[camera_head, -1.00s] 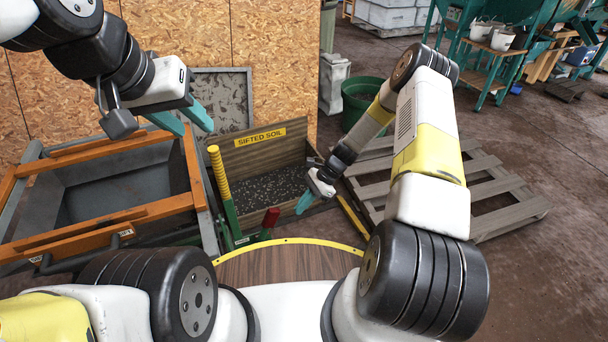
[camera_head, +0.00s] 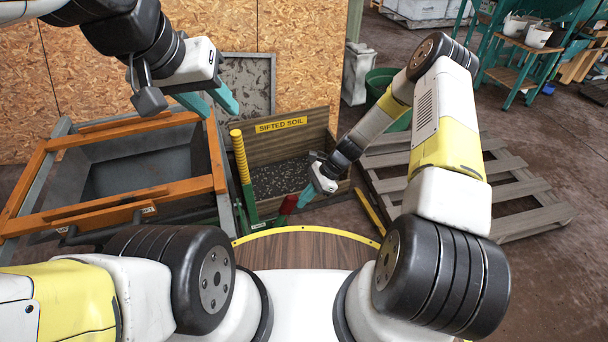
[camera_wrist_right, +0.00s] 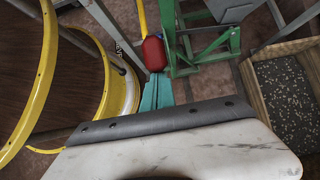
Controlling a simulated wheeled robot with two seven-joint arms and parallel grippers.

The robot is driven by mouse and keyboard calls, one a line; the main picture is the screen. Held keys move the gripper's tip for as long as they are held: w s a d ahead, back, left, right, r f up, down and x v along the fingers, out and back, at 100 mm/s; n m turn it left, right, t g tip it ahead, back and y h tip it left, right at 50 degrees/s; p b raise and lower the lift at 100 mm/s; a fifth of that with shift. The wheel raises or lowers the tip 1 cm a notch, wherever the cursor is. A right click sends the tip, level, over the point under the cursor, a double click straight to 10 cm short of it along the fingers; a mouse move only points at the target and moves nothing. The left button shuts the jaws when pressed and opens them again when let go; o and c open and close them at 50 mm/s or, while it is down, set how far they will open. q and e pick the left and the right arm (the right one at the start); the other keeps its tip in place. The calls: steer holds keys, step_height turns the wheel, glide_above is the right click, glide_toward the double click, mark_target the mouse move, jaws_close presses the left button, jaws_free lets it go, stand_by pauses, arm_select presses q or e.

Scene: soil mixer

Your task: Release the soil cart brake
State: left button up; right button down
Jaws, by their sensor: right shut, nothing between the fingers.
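The soil cart (camera_head: 185,190), a grey hopper with an orange frame, stands at the left. A short lever with a red grip (camera_head: 287,205) stands at its near right side. The red grip (camera_wrist_right: 154,54) also shows in the right wrist view, above a green bracket. My right gripper (camera_head: 306,197) is shut and empty, just right of the red grip. In the wrist view its teal fingertips (camera_wrist_right: 158,78) meet the grip's near end; contact is unclear. My left gripper (camera_head: 208,103) is open and empty above the cart's right edge.
A taller lever with a yellow grip (camera_head: 240,156) stands left of the red one. A wooden bin labelled SIFTED SOIL (camera_head: 303,140) stands behind. A wooden pallet (camera_head: 510,170) and a green tub (camera_head: 378,85) lie to the right. A round yellow rim (camera_head: 300,229) is close in front.

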mark_target(286, 199)
steer(key=shift+h, duration=0.6)
steer(key=a+r, duration=0.1)
steer(key=a, duration=0.1)
steer(key=s+a+r, duration=0.2)
steer(key=a, duration=0.1)
steer(key=shift+a, duration=0.3)
steer(key=s+a, duration=0.2)
steer(key=a, duration=0.6)
steer(key=shift+s+a+r, duration=0.25)
steer(key=shift+s+r, duration=0.05)
steer(key=shift+r, duration=0.15)
step_height(286, 199, up, 12)
steer(key=d, duration=0.1)
steer(key=shift+w+d+f, duration=0.25)
steer(key=shift+d, duration=0.05)
